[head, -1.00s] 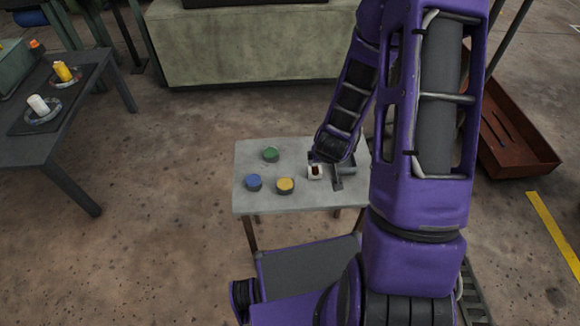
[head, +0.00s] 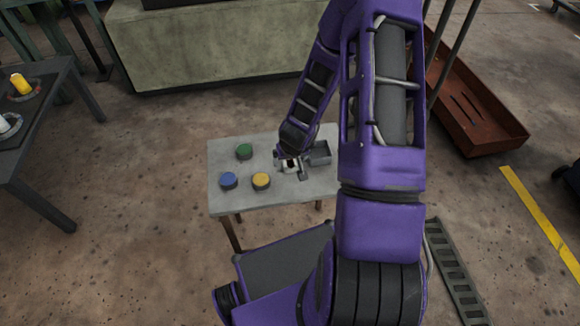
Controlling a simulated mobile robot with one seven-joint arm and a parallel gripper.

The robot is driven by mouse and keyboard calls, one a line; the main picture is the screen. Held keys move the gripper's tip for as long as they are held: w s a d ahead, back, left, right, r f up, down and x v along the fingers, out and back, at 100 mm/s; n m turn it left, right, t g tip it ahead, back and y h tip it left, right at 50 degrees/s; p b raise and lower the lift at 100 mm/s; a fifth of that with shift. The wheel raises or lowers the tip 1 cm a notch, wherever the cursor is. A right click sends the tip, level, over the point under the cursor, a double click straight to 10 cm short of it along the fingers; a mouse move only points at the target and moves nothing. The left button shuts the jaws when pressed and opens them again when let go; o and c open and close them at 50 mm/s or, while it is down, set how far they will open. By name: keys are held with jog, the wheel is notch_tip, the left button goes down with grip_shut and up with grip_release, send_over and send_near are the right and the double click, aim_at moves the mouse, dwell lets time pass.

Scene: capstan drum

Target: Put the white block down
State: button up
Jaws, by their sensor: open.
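The white block (head: 291,168) is on the small grey table (head: 235,202), right of the yellow button-like disc. A dark mark or part shows on its top. My gripper (head: 289,163) is open, pointing down at the block from above. The arm's wrist and fingers partly cover the block, and I cannot tell whether the fingers touch it or stand around it.
A green disc (head: 244,151), a blue disc (head: 229,180) and a yellow disc (head: 261,180) stand on the table's left half. A grey open box (head: 319,151) is right of my gripper. A rust-red tray (head: 480,115) lies on the floor at right.

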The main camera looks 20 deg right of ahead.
aim_at(290, 164)
jog(key=shift+w+d+b+x, duration=0.1)
jog(key=shift+d+b+x, duration=0.05)
jog(key=shift+x, duration=0.85)
jog(key=shift+w+d+b+x, duration=0.1)
jog(key=shift+d+b+x, duration=0.05)
jog(key=shift+x, duration=0.85)
jog(key=shift+w+d+b+x, duration=0.1)
jog(key=shift+d+b+x, duration=0.05)
jog(key=shift+x, duration=0.85)
jog(key=shift+r, duration=0.1)
grip_shut()
